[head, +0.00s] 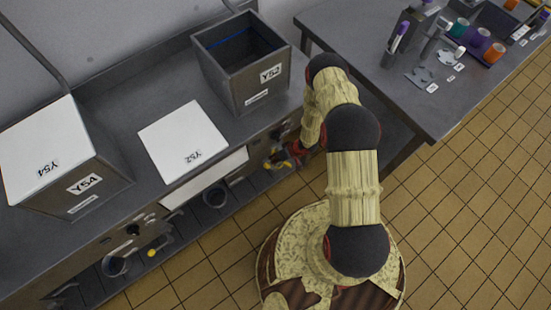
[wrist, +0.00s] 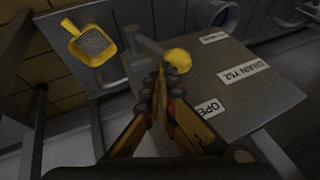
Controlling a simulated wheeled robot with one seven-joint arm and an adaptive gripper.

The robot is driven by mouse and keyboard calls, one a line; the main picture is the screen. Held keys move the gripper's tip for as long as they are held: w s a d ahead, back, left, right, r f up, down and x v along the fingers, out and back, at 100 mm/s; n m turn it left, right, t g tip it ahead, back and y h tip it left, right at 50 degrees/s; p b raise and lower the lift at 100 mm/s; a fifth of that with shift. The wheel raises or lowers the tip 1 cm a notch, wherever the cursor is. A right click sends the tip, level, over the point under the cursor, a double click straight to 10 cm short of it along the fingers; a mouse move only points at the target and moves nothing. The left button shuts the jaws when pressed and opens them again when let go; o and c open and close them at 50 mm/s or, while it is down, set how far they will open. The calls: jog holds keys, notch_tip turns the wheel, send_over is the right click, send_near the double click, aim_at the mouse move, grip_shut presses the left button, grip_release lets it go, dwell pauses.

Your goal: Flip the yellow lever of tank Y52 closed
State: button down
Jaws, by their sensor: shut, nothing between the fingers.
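The yellow lever shows in the wrist view as a round yellow knob (wrist: 178,60) by a grey pipe-like part. It stands out from a grey panel (wrist: 215,75) with the labels "DRAIN Y52" (wrist: 250,81) and one starting "OPE" (wrist: 207,108). My gripper (wrist: 162,80) is shut and empty, its fingertips just in front of and below the knob. I cannot tell whether they touch it. In the head view tank Y52 (head: 224,82) is an open grey box on the counter.
A white lid marked Y52 (head: 183,142) lies on the counter (head: 120,100). Tank Y54 (head: 105,186) stands left with its lid on. A yellow strainer (wrist: 93,44) is left of the fingers. A side table (head: 350,25) with bottles and cups is at the right.

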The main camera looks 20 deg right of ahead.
aim_at(266, 165)
jog(key=shift+a, duration=0.2)
jog(key=shift+s+a+h, duration=0.1)
jog(key=shift+a+h, duration=0.1)
jog(key=shift+h, duration=0.1)
jog(key=shift+s+a+h, duration=0.2)
jog(key=shift+a+h, duration=0.2)
jog(key=shift+a, duration=0.1)
jog(key=shift+s+a+f+n+t+h, duration=0.1)
jog(key=shift+a+n+t+h, duration=0.05)
jog(key=shift+a+h, duration=0.15)
jog(key=shift+s+a+f+n+t+h, duration=0.1)
jog(key=shift+a+n+t+h, duration=0.1)
jog(key=shift+a, duration=0.2)
jog(key=shift+s+a+f, duration=0.2)
jog(key=shift+s+a, duration=0.05)
jog(key=shift+a, duration=0.45)
jog(key=s+a+f+b, duration=0.2)
jog(key=a+f+b, duration=0.4)
jog(key=a+f, duration=0.2)
jog(key=shift+s+f, duration=0.2)
jog(key=shift+s, duration=0.1)
jog(key=shift+r, duration=0.1)
